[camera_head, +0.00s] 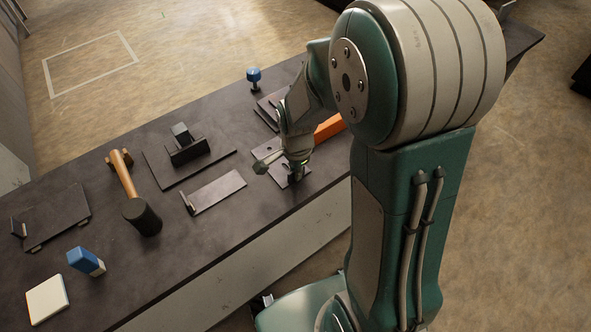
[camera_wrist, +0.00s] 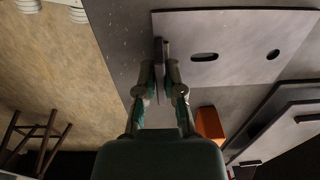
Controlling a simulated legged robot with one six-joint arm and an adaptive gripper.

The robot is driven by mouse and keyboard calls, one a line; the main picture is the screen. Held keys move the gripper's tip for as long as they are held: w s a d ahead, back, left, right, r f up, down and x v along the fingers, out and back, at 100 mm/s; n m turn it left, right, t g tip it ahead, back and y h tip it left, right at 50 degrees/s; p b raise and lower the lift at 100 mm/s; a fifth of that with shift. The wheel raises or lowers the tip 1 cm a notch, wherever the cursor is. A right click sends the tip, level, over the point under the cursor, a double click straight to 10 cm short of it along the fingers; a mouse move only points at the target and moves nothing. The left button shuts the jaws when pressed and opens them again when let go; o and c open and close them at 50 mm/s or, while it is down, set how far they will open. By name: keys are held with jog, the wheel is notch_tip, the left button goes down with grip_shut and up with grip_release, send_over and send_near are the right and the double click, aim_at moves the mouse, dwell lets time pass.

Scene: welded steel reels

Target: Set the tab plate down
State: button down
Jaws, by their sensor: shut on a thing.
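My gripper (camera_head: 292,170) is low over the right part of the dark bench, its fingers partly hidden by its own links. In the wrist view my gripper (camera_wrist: 164,84) is closed on a thin dark upright piece, the tab plate (camera_wrist: 158,52), seen almost edge-on between the fingertips. A flat grey plate (camera_wrist: 236,42) with a slot and a round hole lies right beside it. In the head view this flat plate (camera_head: 262,151) shows partly under my gripper. I cannot tell whether the tab plate touches the flat plate or the bench.
An orange block (camera_head: 329,127) is just behind my gripper; it also shows in the wrist view (camera_wrist: 209,124). Left of it lie an angled plate (camera_head: 217,191), a bracket on a plate (camera_head: 187,150), a mallet (camera_head: 140,212) and a blue-white block (camera_head: 86,261). The bench's front edge is close.

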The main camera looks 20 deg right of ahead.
jog(key=c, duration=0.8)
grip_release()
jog(key=shift+o, duration=0.2)
notch_tip(320, 180, up, 11)
jog(key=s+r+n+t, duration=0.5)
jog(key=s+r+n, duration=0.5)
jog(key=s+n, duration=0.4)
jog(key=shift+r, duration=0.25)
